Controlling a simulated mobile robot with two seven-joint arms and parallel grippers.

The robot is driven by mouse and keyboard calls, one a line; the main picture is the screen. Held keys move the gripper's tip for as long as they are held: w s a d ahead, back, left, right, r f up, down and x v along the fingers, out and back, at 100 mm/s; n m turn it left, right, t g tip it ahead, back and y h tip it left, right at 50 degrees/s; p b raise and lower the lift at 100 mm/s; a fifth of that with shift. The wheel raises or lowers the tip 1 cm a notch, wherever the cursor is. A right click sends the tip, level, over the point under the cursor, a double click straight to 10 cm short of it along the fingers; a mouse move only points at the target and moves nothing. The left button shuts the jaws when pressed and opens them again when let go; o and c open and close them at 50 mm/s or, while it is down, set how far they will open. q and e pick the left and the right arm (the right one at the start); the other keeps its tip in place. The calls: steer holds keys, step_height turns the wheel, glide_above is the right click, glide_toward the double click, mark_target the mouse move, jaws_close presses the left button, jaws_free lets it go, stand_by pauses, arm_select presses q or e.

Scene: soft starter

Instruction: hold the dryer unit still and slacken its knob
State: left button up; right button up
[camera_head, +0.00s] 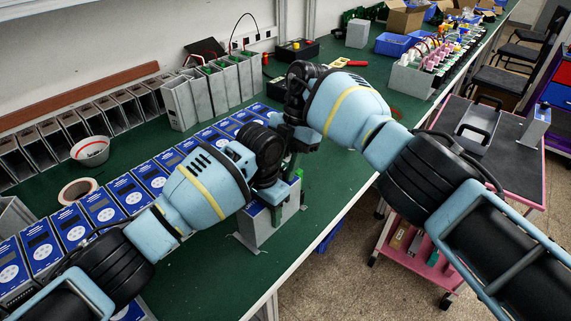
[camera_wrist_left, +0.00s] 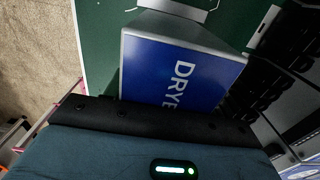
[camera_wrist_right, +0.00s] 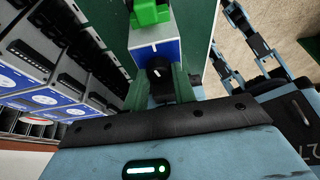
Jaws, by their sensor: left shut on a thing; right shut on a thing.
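The dryer unit (camera_head: 262,230) is a grey box standing upright near the front edge of the green bench. Its blue face with white "DRYE" lettering fills the middle of the left wrist view (camera_wrist_left: 170,75). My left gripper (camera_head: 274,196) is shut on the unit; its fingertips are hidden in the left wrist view. The black knob (camera_wrist_right: 158,72) with a white mark sits on the unit's blue and white panel. My right gripper (camera_wrist_right: 158,88) is shut on the knob, its green fingers on either side. The knob is hidden in the head view.
A row of blue-faced units (camera_head: 102,206) lies to the left, with empty grey housings (camera_head: 95,120) behind. A pink cart (camera_head: 420,258) stands right of the bench. Bench right of the unit is clear.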

mark_target(285, 169)
steer(key=shift+r+n, duration=0.1)
steer(key=shift+n, duration=0.2)
steer(key=o, duration=1)
step_height(285, 169, up, 10)
stand_by(0.4)
